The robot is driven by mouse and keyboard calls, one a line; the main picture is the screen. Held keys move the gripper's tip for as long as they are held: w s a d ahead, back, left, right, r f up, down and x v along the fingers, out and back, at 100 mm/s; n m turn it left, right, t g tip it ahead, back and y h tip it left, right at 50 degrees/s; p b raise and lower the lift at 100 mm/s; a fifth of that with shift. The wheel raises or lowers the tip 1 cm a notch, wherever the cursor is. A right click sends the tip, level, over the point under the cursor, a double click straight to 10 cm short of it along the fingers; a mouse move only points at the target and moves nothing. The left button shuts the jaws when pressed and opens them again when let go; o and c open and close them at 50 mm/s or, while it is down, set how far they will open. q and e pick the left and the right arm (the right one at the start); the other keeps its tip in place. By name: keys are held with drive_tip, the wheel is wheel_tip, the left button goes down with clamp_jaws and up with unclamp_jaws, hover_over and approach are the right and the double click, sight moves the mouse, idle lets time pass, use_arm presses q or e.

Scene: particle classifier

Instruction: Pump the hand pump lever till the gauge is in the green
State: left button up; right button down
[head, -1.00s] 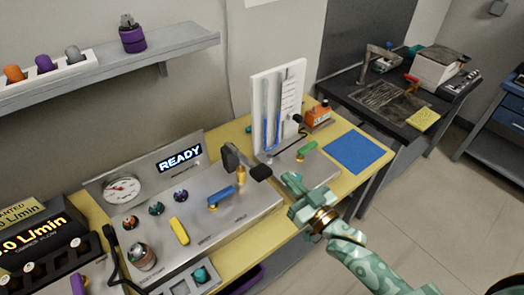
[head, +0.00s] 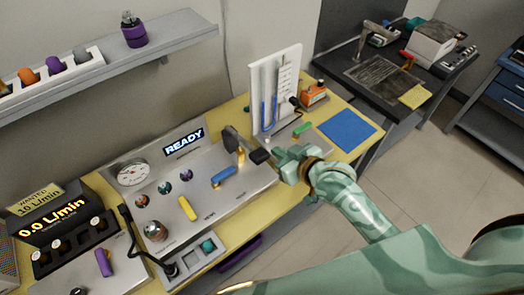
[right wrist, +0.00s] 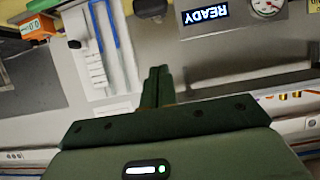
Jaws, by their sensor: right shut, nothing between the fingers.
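The hand pump (head: 232,140) stands at the right end of the steel panel, a dark upright on a brass fitting. Its lever ends in a black grip (head: 259,156) that points right. The round white gauge (head: 132,172) is at the panel's left; its needle is too small to read against a green band. It also shows in the right wrist view (right wrist: 266,6). My right gripper (head: 280,158) is shut and empty, close beside the grip's right end; I cannot tell if they touch. In the right wrist view its fingers (right wrist: 156,82) are together, below the black grip (right wrist: 150,8). My left gripper is out of view.
A READY display (head: 184,143) stands behind the panel. A yellow handle (head: 187,208) and a blue handle (head: 224,177) are on it. A U-tube board (head: 287,85) rises behind my right gripper. A blue mat (head: 347,128) lies on the right.

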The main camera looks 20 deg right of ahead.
drive_tip(key=b, duration=0.1)
hover_over(262, 156)
wheel_tip(262, 156, down, 4)
drive_tip(key=shift+w+f, duration=0.1)
drive_tip(key=shift+w, duration=0.05)
wheel_tip(262, 156, down, 3)
drive_tip(key=shift+f+b, duration=0.1)
drive_tip(key=shift+b, duration=0.35)
drive_tip(key=shift+f, duration=0.4)
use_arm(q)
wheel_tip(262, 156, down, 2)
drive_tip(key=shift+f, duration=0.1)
use_arm(e)
drive_tip(key=shift+f, duration=0.1)
